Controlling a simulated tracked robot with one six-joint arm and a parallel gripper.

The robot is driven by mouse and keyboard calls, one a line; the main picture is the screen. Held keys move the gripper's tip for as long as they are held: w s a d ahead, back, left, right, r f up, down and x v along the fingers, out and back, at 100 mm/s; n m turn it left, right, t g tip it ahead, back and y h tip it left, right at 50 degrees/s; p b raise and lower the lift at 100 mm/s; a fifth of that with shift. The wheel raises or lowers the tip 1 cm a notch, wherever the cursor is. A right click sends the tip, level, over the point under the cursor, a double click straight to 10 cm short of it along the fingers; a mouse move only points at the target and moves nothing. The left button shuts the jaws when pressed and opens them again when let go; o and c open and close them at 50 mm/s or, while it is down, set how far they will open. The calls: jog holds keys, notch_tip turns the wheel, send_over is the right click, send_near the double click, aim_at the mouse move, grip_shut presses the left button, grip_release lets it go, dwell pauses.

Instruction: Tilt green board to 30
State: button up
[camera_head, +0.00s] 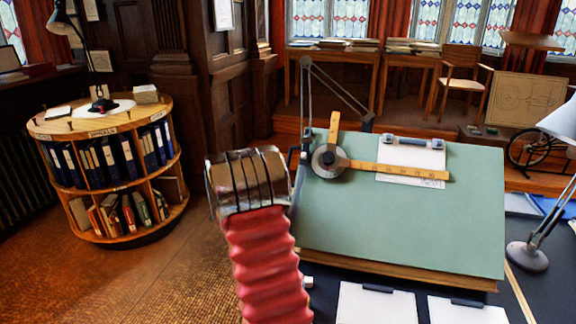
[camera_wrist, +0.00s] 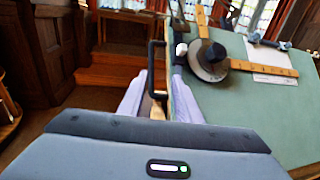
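The green board (camera_head: 400,225) is a large drafting board sloping up toward the back, at centre right in the head view. In the wrist view it fills the right side (camera_wrist: 265,110). A black loop handle (camera_wrist: 152,70) stands at its left edge; its top shows in the head view (camera_head: 291,158). My gripper (camera_wrist: 160,80) has two pale fingers, apart, reaching to either side of the handle. I see a gap between them; firm contact does not show. In the head view my wrist hides the fingertips. No angle scale is readable.
A drafting arm with wooden rules (camera_head: 395,172) and a round pivot lies on the board with a paper sheet (camera_head: 412,157). A desk lamp (camera_head: 528,256) stands right. A round bookcase (camera_head: 108,170) stands left; floor between is clear.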

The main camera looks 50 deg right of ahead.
aim_at(289, 163)
jog(key=shift+w+d+f+n+t, duration=0.25)
jog(key=shift+w+d+f+n, duration=0.15)
jog(key=shift+f+n, duration=0.15)
jog(key=shift+w+d+f+n+t, duration=0.3)
jog(key=shift+d+f+n, duration=0.15)
jog(key=shift+f, duration=0.1)
jog(key=x, duration=1.3)
jog(key=shift+w+d+r, duration=0.1)
jog(key=shift+w+d, duration=0.05)
jog(key=shift+d, duration=0.2)
jog(key=shift+c, duration=0.7)
grip_shut()
